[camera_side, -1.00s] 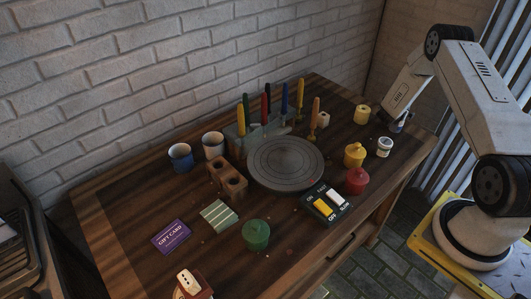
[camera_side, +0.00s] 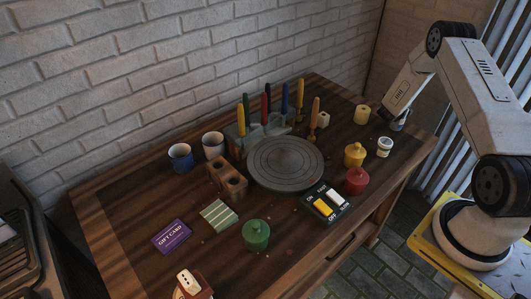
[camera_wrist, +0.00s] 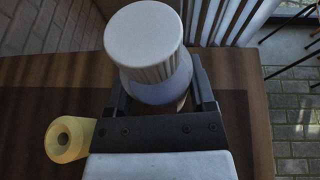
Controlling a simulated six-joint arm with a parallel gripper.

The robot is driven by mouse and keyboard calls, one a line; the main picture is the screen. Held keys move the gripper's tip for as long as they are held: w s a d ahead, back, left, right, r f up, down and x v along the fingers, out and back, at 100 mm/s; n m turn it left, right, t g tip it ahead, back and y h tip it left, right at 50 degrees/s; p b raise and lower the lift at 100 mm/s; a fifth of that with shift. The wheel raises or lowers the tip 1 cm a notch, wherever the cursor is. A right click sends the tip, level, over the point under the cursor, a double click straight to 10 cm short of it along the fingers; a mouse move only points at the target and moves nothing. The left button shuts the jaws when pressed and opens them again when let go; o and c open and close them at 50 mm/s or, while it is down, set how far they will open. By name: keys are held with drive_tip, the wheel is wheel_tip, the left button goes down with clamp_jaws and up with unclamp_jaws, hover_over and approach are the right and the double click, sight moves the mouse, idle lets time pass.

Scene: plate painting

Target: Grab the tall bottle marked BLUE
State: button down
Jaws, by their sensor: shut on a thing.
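A bottle with a broad white ribbed cap (camera_wrist: 145,38) and a pale, bluish-grey shoulder stands between the fingers of my gripper (camera_wrist: 162,95) in the wrist view. The gripper is shut on it, one finger on each side. In the side view, the bottle (camera_side: 398,126) is small, mostly hidden under my gripper (camera_side: 396,117) at the table's right back corner. Its label cannot be read in either view. I cannot tell whether its base touches the table.
A yellow pot (camera_side: 362,114) is close by on the left, also in the wrist view (camera_wrist: 69,139). A white jar (camera_side: 384,146), yellow jar (camera_side: 355,155) and red jar (camera_side: 357,180) stand nearer the front. The table edge is close on the right.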

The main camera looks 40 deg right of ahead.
drive_tip(key=shift+r, duration=0.45)
drive_tip(key=s+a+r, duration=0.9)
drive_tip(key=a+r, duration=0.1)
drive_tip(key=r, duration=0.1)
drive_tip(key=shift+s+r, duration=0.15)
drive_tip(key=shift+s, duration=0.2)
idle(0.5)
